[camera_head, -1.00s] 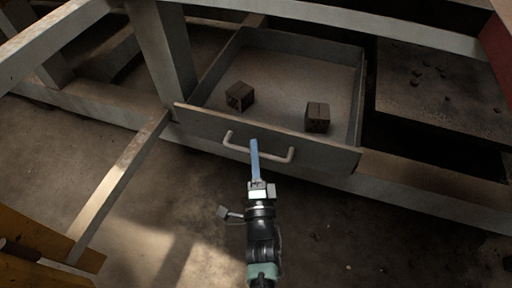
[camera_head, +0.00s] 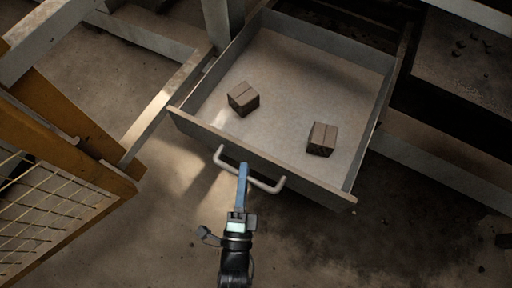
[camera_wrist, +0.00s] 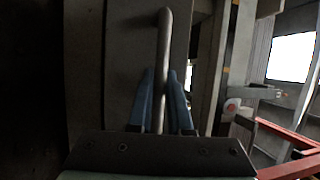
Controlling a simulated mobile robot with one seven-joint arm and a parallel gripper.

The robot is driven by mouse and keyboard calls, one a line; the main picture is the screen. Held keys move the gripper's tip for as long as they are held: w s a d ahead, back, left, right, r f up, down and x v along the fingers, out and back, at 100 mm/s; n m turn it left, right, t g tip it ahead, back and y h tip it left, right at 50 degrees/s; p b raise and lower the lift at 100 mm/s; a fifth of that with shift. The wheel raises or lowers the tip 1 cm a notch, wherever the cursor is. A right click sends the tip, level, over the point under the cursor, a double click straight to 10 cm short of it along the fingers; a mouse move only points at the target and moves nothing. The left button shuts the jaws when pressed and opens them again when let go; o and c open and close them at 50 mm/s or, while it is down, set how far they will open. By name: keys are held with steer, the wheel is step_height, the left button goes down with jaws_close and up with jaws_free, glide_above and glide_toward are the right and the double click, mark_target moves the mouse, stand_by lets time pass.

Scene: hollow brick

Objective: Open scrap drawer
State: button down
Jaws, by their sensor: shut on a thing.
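The scrap drawer (camera_head: 300,68) is pulled well out from its frame in the head view, and its pale floor shows. Two small brown hollow bricks lie in it: one at the left (camera_head: 243,98) and one at the right (camera_head: 321,139). The drawer's bar handle (camera_head: 268,186) is on its front panel. My gripper (camera_head: 243,168) is at the middle of the handle. In the wrist view its blue fingers (camera_wrist: 164,95) stand on either side of the handle bar (camera_wrist: 163,55), shut on it.
A yellow-orange frame with wire mesh (camera_head: 75,140) stands at the left. A pale beam (camera_head: 165,108) runs close to the drawer's left front corner. A dark slab with small rubble (camera_head: 465,55) is at the back right. The floor (camera_head: 400,240) at the front right looks clear.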

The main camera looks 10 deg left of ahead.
steer(key=shift+s+a, duration=0.3)
steer(key=shift+s, duration=0.65)
steer(key=shift+s+a, duration=0.35)
steer(key=shift+s, duration=0.55)
steer(key=shift+s+a, duration=0.3)
steer(key=shift+s, duration=0.65)
steer(key=c, duration=0.8)
jaws_free()
steer(key=shift+c, duration=0.2)
steer(key=p+v, duration=0.2)
steer(key=v, duration=1.1)
steer(key=shift+p, duration=0.35)
